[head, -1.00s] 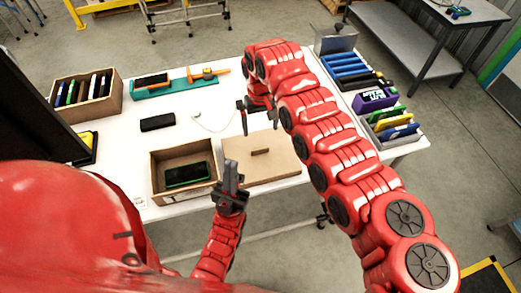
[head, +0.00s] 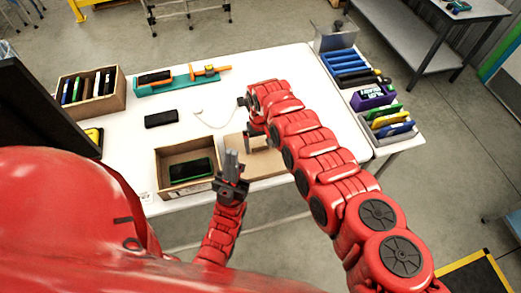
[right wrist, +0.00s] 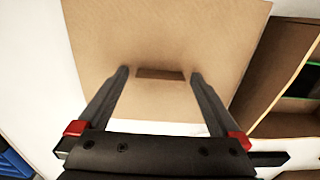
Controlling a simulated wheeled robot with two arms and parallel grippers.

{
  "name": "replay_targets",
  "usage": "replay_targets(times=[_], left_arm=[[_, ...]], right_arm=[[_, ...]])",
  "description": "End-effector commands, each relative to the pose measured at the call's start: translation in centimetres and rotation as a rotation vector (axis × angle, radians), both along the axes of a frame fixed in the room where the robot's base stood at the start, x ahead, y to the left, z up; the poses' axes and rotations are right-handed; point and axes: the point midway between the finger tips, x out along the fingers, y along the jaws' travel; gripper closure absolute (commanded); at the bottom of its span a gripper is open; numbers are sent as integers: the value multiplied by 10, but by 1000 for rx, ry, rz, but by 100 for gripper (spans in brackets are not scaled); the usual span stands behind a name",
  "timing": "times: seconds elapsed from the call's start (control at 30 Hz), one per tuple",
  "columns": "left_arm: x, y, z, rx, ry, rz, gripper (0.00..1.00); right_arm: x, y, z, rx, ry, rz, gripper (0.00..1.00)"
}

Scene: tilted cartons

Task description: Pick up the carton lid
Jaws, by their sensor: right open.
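The carton lid (head: 267,165) is a flat brown cardboard panel on the white table, right of the open carton (head: 162,178); my right arm partly covers it in the head view. In the right wrist view, the lid (right wrist: 165,35) fills the middle, and its dark brown raised handle (right wrist: 160,75) lies between my right fingertips. My right gripper (right wrist: 160,78) is open, with one finger either side of the handle and no clear contact. In the head view my right gripper (head: 247,121) is above the lid. My left gripper (head: 232,165) is between carton and lid; its finger gap is unclear.
A black device with green edging (head: 191,170) lies in the open carton. A dark phone-like item (head: 161,119) and a white cable lie behind it. A box of upright items (head: 90,88) stands left, and bins (head: 385,128) stand right.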

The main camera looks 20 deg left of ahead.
Motion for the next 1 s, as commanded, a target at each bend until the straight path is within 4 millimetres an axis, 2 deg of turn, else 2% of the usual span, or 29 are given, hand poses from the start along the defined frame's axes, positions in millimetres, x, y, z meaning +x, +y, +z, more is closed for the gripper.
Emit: replay_targets(times=[0.07,0.4,0.47,0.77,1.0], left_arm=[[0,0,0,0,0,0,100],[0,0,0,0,0,0,100],[0,0,0,0,0,0,100],[0,0,0,0,0,0,100],[0,0,3,0,0,0,100]], right_arm=[[0,0,0,0,0,0,0],[0,0,1,0,0,0,61],[0,0,1,1,-1,0,70],[0,1,3,1,0,1,70],[3,0,25,4,-4,-2,70]])
